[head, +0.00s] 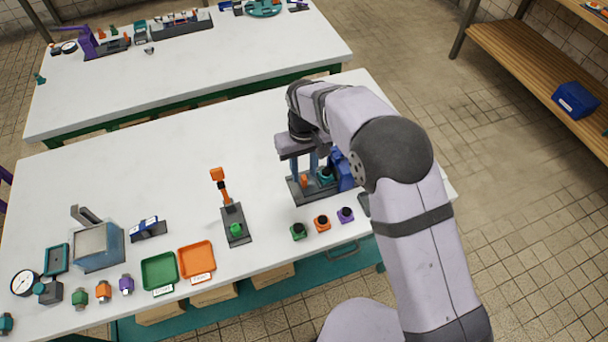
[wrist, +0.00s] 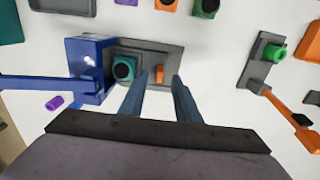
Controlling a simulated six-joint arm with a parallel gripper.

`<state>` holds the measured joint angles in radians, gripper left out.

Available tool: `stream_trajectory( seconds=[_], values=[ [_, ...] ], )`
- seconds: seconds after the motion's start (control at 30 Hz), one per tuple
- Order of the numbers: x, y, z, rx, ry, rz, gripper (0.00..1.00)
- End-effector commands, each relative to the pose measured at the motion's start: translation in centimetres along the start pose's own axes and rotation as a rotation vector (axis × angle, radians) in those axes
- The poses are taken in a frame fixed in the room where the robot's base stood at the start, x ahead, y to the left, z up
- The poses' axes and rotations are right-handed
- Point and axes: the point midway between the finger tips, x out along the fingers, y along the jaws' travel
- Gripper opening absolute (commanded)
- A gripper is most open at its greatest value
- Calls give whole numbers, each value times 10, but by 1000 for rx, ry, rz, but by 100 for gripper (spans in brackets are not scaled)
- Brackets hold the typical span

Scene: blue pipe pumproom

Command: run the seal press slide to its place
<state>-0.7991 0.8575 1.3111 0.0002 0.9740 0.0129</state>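The seal press has a blue body with a long lever (wrist: 88,70), standing at one end of a dark grey base (wrist: 180,62). A teal round seat (wrist: 123,68) with a black centre sits on the base beside the body. A small upright orange tab (wrist: 159,75) stands further along the base; I take it as the slide's grip. In the head view the press body (head: 344,172) is partly hidden by my arm. My gripper (wrist: 158,86) is open and empty, its blue fingers pointing down on either side of the orange tab. Contact cannot be told.
Green (head: 299,231), orange (head: 322,223) and purple (head: 346,214) small parts stand in front of the press. A grey fixture with an orange lever (head: 237,224) is to the left. Green (head: 160,272) and orange trays (head: 197,261) lie further left. The table behind the fixture is clear.

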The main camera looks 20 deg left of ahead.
Motion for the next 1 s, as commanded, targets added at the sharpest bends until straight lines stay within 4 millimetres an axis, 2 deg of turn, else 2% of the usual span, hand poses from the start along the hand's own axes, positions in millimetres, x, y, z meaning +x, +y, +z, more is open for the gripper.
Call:
stream_trajectory(
  seconds=[0.3, 0.67, 0.8, 1.0],
  values=[
    [32, 0, 0, 0, -1, 0, 30],
    [37, 0, 0, 0, 2, 0, 30],
    [37, 0, 0, 0, 2, 0, 0],
    [37, 2, 0, 1, 1, 0, 0]
  ],
)
